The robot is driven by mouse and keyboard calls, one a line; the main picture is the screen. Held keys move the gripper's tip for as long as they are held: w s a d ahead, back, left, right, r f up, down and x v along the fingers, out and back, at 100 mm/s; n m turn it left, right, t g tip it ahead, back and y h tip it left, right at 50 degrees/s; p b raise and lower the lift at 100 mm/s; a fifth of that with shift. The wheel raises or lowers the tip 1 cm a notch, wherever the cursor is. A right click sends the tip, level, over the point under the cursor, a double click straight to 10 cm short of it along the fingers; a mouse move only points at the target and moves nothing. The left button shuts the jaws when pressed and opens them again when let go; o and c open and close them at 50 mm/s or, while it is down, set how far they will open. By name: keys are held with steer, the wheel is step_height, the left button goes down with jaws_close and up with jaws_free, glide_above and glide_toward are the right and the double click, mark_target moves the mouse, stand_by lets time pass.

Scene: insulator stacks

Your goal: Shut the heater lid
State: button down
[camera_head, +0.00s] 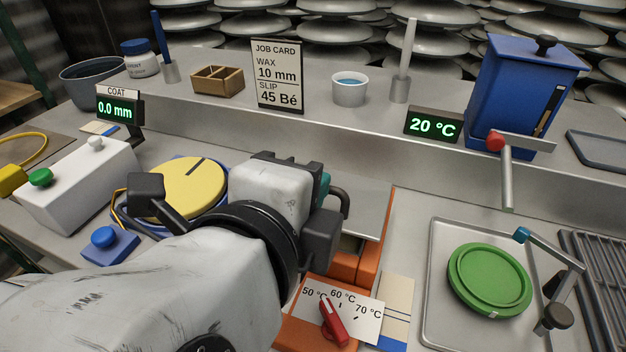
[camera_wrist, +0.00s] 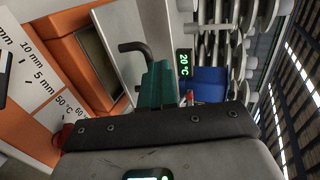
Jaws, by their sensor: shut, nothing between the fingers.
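The orange heater (camera_head: 375,262) stands in front of the shelf, partly hidden behind my arm. Its grey lid (camera_head: 371,208) appears raised, with a dark opening (camera_head: 350,244) showing below it. In the wrist view the lid (camera_wrist: 121,40) lies beside the open heater top (camera_wrist: 98,62). The lid's black bent handle (camera_wrist: 133,47) is close to my teal fingers; it also shows in the head view (camera_head: 342,198). My gripper (camera_wrist: 155,86) is shut and empty beside the handle. I cannot tell whether they touch. In the head view my gripper (camera_head: 323,188) is mostly hidden by the wrist.
A dial panel with a red knob (camera_head: 333,322) is at the heater's front. A tray (camera_head: 437,310) with a green disc (camera_head: 489,280) is at right. A blue tank (camera_head: 520,85) with a red-tipped lever (camera_head: 507,175) stands behind. A yellow disc (camera_head: 190,187) is at left.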

steer(key=shift+s+a+f+t+h+b, duration=0.1)
steer(key=shift+s+f+t+h+b, duration=0.2)
steer(key=shift+f+b, duration=0.7)
steer(key=shift+s+f+t+h+b, duration=0.15)
steer(key=shift+f+t+b, duration=0.25)
steer(key=shift+b, duration=1.3)
steer(key=shift+s+a+f+t+h+b, duration=0.2)
steer(key=shift+f+t+b, duration=0.3)
steer(key=shift+b, duration=0.85)
steer(key=shift+s+d+f, duration=0.1)
